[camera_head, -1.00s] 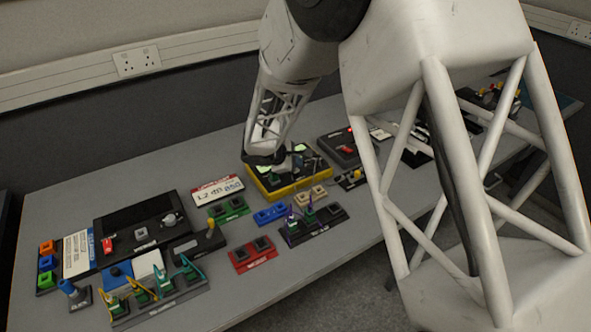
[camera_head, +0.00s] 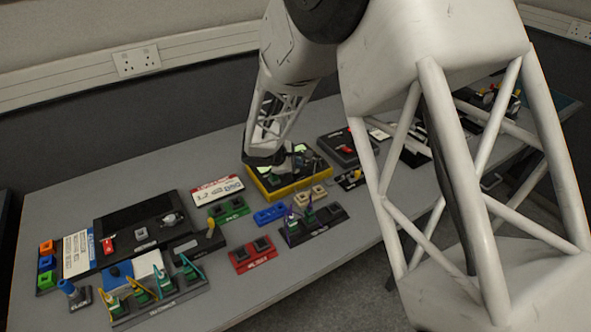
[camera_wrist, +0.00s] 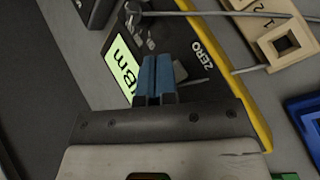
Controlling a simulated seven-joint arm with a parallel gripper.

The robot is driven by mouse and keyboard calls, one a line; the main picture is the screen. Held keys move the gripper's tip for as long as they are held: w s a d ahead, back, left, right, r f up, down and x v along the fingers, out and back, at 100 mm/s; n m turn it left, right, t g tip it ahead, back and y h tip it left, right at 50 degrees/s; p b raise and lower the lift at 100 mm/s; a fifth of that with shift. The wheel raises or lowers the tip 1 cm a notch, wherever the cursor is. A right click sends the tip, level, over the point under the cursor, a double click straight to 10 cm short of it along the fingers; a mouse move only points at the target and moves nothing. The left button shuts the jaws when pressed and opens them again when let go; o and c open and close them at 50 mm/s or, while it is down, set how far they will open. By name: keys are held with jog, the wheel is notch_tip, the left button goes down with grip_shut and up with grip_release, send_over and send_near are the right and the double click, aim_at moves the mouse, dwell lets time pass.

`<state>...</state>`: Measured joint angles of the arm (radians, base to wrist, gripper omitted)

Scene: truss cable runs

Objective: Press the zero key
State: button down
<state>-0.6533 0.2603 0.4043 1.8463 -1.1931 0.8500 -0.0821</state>
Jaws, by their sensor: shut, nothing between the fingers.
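The yellow-edged black meter (camera_head: 290,185) lies on the bench below my gripper (camera_head: 264,161) in the head view. I cannot tell whether the tips touch the face.
Two thin grey leads (camera_wrist: 225,13) cross the meter face beside the fingers. A beige socket block (camera_wrist: 286,41) and a blue block (camera_wrist: 304,112) lie to the right. In the head view a red-and-white display card (camera_head: 217,190) and a green block (camera_head: 229,209) stand close left of the meter.

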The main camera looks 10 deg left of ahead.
jog(key=shift+s+f, duration=0.1)
jog(key=shift+f, duration=0.5)
dwell(0.5)
jog(key=shift+r, duration=1.1)
jog(key=shift+r, duration=0.1)
jog(key=shift+r, duration=2.45)
